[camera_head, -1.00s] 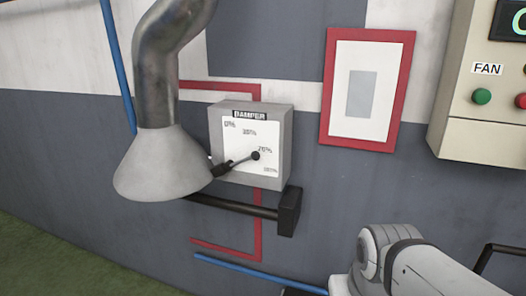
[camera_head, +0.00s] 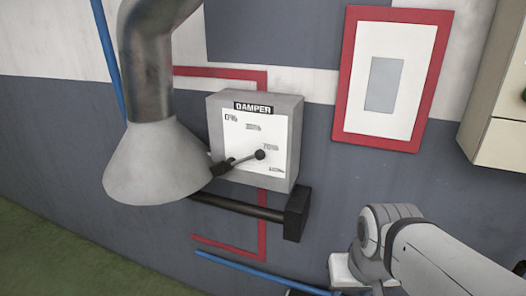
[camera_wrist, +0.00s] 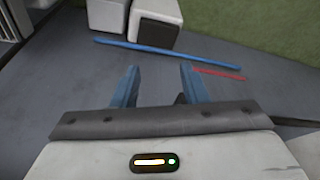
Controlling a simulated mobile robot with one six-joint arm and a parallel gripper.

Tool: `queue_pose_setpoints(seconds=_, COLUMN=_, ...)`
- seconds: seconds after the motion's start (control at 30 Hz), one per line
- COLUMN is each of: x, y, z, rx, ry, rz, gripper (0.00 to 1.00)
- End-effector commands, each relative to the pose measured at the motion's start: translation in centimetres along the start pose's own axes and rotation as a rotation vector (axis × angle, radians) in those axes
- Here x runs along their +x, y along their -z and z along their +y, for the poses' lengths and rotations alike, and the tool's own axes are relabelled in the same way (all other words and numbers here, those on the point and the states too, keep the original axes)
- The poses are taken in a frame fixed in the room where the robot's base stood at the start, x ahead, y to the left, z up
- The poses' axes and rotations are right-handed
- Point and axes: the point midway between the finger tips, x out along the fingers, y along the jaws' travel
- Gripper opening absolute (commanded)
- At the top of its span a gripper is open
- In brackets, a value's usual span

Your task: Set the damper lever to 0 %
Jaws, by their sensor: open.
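The damper box (camera_head: 213,118) is a grey box with a white dial face marked DAMPER, on the wall in the head view. Its scale runs from 0% at upper left down to a mark at lower right that is hard to read. The damper lever (camera_head: 243,161) is a dark rod from a pivot at the lower left of the face. Its round knob (camera_head: 260,155) stands close to the 70% mark. My gripper (camera_wrist: 157,87) is open and empty in the wrist view, with two blue-grey fingers apart. The lever is not visible in the wrist view, and the gripper is outside the head view.
A metal duct with a flared hood (camera_head: 155,165) hangs just left of the damper box. A dark bar with a black end block (camera_head: 297,213) runs below it. A red-framed panel (camera_head: 348,75) is to the right. Blue pipe (camera_head: 250,268) and red pipe run along the wall.

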Motion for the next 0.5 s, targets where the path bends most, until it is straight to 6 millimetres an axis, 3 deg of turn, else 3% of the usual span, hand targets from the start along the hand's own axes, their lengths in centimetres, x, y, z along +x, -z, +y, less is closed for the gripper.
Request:
queue_pose_setpoints(seconds=0.17, x=1.0, y=2.5, z=-1.1, rx=0.111, ry=0.060, rz=0.083, gripper=0.50)
queue_pose_setpoints(seconds=0.3, x=2.1, y=7.9, z=-4.9, rx=0.423, ry=0.225, rz=0.242, gripper=0.50)
queue_pose_setpoints(seconds=0.5, x=1.5, y=16.7, z=-11.3, rx=1.044, ry=0.628, rz=0.403, gripper=0.50)
